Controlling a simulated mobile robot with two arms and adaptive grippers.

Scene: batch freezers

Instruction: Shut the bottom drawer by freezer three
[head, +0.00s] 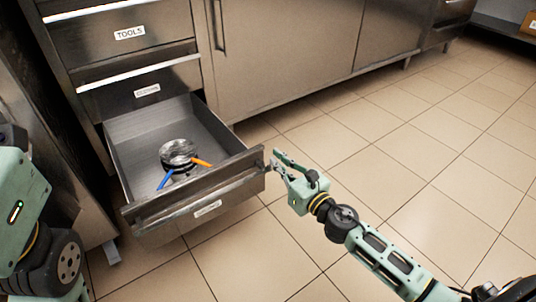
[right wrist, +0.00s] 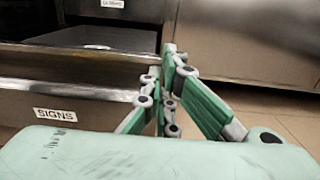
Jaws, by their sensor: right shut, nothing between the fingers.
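The bottom drawer (head: 218,195) is pulled out of the steel cabinet. Its front carries a label, which reads SIGNS in the right wrist view (right wrist: 90,116). A round metal item (head: 178,152) with an orange and a blue piece lies inside the drawer. My right gripper (head: 274,160) is shut and empty at the right end of the drawer front, its fingertips close to the front's corner; I cannot tell if they touch. The fingers also show in the right wrist view (right wrist: 170,52), before the drawer's right end. My left gripper is out of view.
Above are a shut drawer labelled TOOLS (head: 128,50) and another shut labelled drawer (head: 150,78). Steel cabinet doors (head: 285,50) run to the right. The tiled floor (head: 400,140) in front of them is clear. My left arm shows at the left edge.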

